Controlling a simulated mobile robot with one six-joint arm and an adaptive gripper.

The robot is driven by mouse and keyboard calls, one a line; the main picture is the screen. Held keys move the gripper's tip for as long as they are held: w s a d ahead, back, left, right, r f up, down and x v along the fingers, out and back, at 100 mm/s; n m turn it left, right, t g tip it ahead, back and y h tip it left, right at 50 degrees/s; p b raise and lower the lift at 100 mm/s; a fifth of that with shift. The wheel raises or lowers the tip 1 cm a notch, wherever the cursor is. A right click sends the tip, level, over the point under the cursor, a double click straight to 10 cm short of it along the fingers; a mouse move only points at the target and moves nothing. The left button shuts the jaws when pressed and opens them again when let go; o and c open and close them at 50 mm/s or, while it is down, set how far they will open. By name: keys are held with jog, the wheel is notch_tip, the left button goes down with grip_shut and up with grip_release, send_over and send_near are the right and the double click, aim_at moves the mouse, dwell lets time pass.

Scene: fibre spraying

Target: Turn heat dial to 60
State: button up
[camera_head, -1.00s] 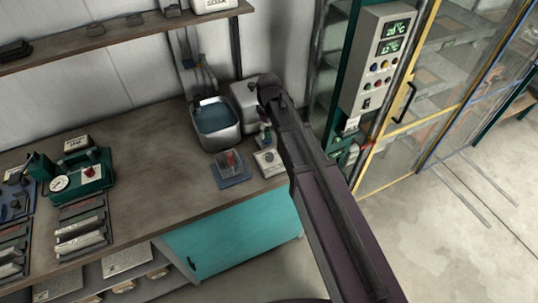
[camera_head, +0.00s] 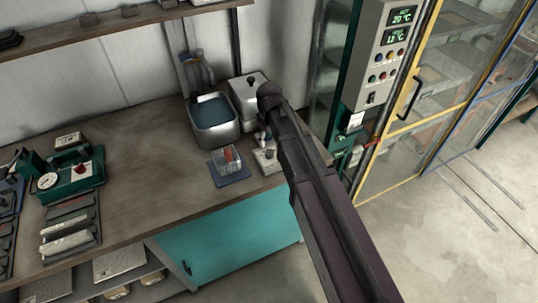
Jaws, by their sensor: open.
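A small light box with a dark knob (camera_head: 266,159) stands on the bench, right of a blue-based clear container. I cannot read any marks on it, and my arm partly covers its right side. A grey control panel (camera_head: 388,55) on the cabinet at the upper right has two green displays, about 20 °C and 12 °C, and several coloured buttons. I cannot tell which of these carries the heat dial. My dark arm reaches up from the lower right past the small box. My gripper cannot be made out; it seems hidden behind the arm.
A metal basin of water (camera_head: 214,122) and a lidded metal box (camera_head: 247,92) stand behind the small box. The blue-based clear container (camera_head: 228,164) is at its left. A green device with a gauge (camera_head: 74,178) sits far left. The middle bench is clear.

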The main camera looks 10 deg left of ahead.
aim_at(269, 151)
jog(key=shift+f+b, duration=3)
jog(key=shift+f, duration=0.3)
grip_shut()
